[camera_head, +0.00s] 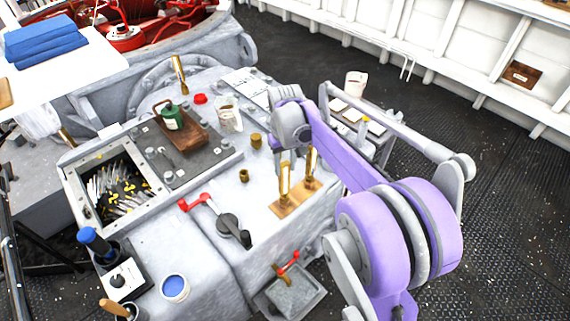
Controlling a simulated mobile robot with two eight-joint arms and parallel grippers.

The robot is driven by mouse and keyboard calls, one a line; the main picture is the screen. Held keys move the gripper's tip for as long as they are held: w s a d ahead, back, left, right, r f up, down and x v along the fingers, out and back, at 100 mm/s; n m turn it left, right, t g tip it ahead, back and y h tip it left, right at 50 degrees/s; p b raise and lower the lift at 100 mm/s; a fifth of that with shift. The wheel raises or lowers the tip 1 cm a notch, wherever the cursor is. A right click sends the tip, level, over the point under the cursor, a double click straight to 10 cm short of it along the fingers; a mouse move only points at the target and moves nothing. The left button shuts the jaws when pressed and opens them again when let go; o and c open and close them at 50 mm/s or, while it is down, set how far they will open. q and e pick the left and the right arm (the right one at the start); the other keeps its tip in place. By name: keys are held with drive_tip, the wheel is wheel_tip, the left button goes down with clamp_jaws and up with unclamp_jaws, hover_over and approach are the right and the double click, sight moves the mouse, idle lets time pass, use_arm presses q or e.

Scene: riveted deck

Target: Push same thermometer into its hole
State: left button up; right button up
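Two brass thermometers stand upright side by side on a brass base plate (290,204) on the grey machine top: a left one (285,181) and a right one (312,166). Another brass thermometer-like piece (179,73) stands tilted at the back of the machine. My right gripper (284,172) points down just behind the left thermometer. Its fingers are small and partly hidden, so I cannot tell whether they hold it. The holes under the thermometers are hidden. My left gripper is not in view.
Short brass fittings (256,140) (244,176) stand left of my gripper. A red-handled lever (228,226) lies in front. A brown tray with a green can (171,117), an open bay (110,190) and a blue-topped cup (174,288) are further left.

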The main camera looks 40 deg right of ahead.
drive_tip(key=o, duration=0.5)
drive_tip(key=shift+r, duration=0.1)
wheel_tip(320, 180, up, 11)
drive_tip(key=shift+f+p, duration=0.15)
drive_tip(key=shift+p, duration=0.25)
drive_tip(key=shift+s, duration=0.1)
drive_tip(key=s+a+f+n+t, duration=0.1)
drive_tip(key=s+a+f, duration=0.3)
drive_tip(key=s+a, duration=0.1)
drive_tip(key=s+a+f+n+t, duration=0.1)
drive_tip(key=s+a+f+t, duration=0.1)
drive_tip(key=s+a+f, duration=0.2)
drive_tip(key=s+a+f+n+t+p, duration=0.1)
drive_tip(key=s+a+f, duration=0.3)
drive_tip(key=s+a, duration=0.4)
drive_tip(key=shift+a+f+t, duration=0.1)
drive_tip(key=shift+a+t, duration=0.25)
drive_tip(key=shift+t, duration=0.35)
